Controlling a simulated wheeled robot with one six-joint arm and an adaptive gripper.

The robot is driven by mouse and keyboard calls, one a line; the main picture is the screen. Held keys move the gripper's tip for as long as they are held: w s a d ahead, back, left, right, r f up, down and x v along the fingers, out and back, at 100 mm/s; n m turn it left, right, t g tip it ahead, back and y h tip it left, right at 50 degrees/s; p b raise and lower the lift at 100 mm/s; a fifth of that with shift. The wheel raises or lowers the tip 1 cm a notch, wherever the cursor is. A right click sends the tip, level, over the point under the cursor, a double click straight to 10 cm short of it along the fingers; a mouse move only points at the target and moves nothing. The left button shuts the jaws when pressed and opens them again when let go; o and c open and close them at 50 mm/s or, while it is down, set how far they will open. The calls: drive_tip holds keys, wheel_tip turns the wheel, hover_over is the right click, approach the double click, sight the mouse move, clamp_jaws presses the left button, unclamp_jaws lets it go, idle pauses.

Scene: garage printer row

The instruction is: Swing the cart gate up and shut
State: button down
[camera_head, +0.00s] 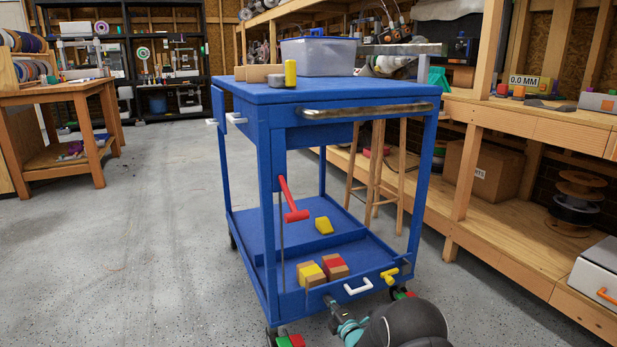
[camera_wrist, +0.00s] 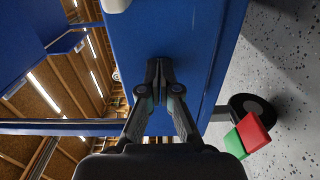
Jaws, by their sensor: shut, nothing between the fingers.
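The blue cart (camera_head: 297,200) stands in the middle of the head view. Its low front gate (camera_head: 302,302) carries a white handle (camera_head: 358,287) and stands upright or nearly so; I cannot tell whether it is flush with the frame. A yellow latch (camera_head: 390,275) sits at the gate's right end. My gripper (camera_head: 331,302) is low in front of the gate, left of the white handle. In the wrist view my gripper (camera_wrist: 159,68) is shut and empty, its tips at the blue panel (camera_wrist: 195,40), touching or very close.
Yellow, red and wooden blocks (camera_head: 322,270) lie on the lower shelf, near a red T-shaped handle (camera_head: 291,203). A grey bin (camera_head: 318,56) stands on the cart top. A wooden workbench (camera_head: 505,118) runs along the right. The floor (camera_head: 130,240) to the left is clear.

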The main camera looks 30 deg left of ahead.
drive_tip(key=v, duration=0.8)
idle(0.6)
drive_tip(key=v, duration=1.2)
idle(0.5)
